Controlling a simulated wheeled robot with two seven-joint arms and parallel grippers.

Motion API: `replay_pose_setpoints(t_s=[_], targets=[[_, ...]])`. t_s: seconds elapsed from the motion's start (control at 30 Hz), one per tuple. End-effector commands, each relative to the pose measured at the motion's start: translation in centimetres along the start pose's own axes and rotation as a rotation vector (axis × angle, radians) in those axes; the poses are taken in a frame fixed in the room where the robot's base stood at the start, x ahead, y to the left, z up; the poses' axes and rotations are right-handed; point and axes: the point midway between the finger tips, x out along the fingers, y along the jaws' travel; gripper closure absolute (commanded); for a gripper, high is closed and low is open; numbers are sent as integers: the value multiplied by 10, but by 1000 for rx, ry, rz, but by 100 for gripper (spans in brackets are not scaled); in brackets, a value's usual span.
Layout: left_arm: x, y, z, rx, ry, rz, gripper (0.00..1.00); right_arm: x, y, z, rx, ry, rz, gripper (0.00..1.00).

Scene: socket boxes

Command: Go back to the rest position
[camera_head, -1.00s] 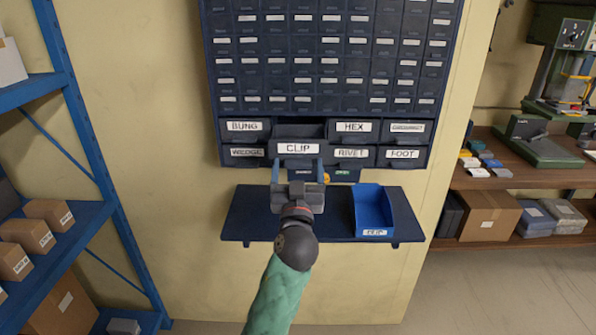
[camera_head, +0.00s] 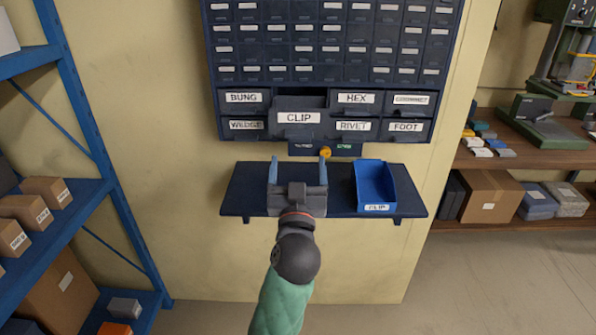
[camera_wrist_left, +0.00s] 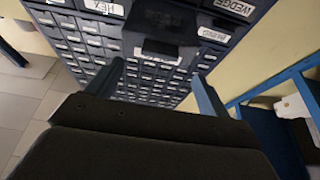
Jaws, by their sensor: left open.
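My left gripper (camera_head: 298,172) is open and empty in the head view, in front of the dark shelf and below the drawers. Its two blue fingers stand apart; they also show in the left wrist view (camera_wrist_left: 160,80). The CLIP drawer (camera_head: 299,118) sticks out from the cabinet, above the gripper and apart from it. In the left wrist view a pulled-out drawer (camera_wrist_left: 160,48) shows beyond the fingers. The right gripper is in neither view.
A blue bin (camera_head: 375,185) labelled CLIP stands on the right part of the dark shelf (camera_head: 243,190). The drawer cabinet (camera_head: 330,40) is on the wall above. A blue rack (camera_head: 85,125) with cardboard boxes is at the left. A workbench (camera_head: 530,155) is at the right.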

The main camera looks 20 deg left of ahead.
Motion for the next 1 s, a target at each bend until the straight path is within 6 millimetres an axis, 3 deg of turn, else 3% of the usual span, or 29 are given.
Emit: replay_pose_setpoints(t_s=[0.43,0.57,0.67,0.77,0.87,1.0], targets=[[-1,0,0,22,-1,0,20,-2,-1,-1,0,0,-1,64],[-1,-4,8,82,-46,-17,20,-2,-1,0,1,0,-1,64],[-1,-2,29,108,-136,-10,20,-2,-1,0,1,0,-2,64],[-2,8,63,124,-247,21,20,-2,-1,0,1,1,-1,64],[-4,21,101,134,-364,64,20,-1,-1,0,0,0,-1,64],[-16,41,171,154,-564,154,20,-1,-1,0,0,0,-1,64]])
